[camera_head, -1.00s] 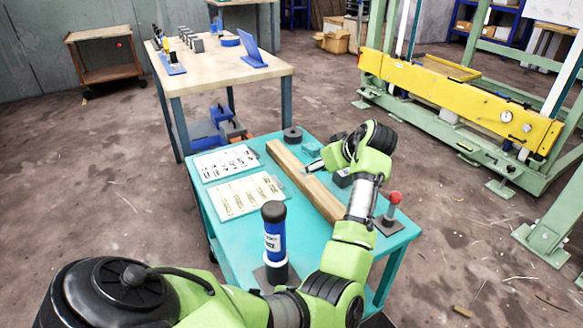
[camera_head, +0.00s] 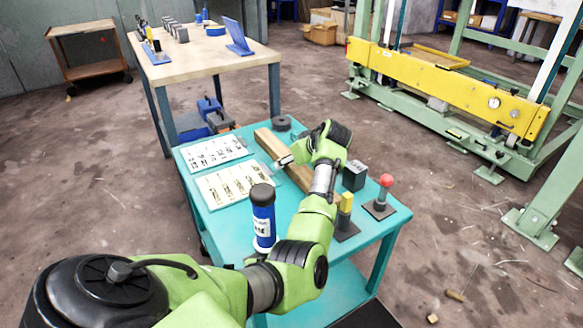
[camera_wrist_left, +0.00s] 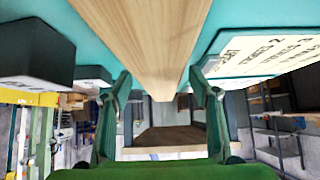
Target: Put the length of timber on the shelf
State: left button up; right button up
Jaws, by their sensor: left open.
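The length of timber (camera_head: 268,142) is a long brown beam lying flat on the teal table, partly hidden by my left arm. My left gripper (camera_head: 285,160) is at the middle of the timber, coming in from the right. In the left wrist view the open fingers (camera_wrist_left: 160,100) point towards the pale timber (camera_wrist_left: 140,40), which runs between them from the top. They do not clearly touch it. A wooden cart with a lower shelf (camera_head: 92,78) stands at the back left; which shelf is meant I cannot tell. My right gripper is not in view.
Around the timber stand a blue bottle (camera_head: 263,220), a yellow-topped stand (camera_head: 346,210), a red-knobbed lever (camera_head: 384,190), a dark block (camera_head: 354,175) and white label boards (camera_head: 235,185). A wooden-topped bench (camera_head: 190,58) is behind, a yellow-green frame (camera_head: 440,85) to the right.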

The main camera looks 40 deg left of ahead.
pick_arm(q)
jog(key=shift+w+a+f, duration=0.1)
jog(key=shift+a+f, duration=0.3)
grip_shut()
jog(key=shift+r, duration=0.1)
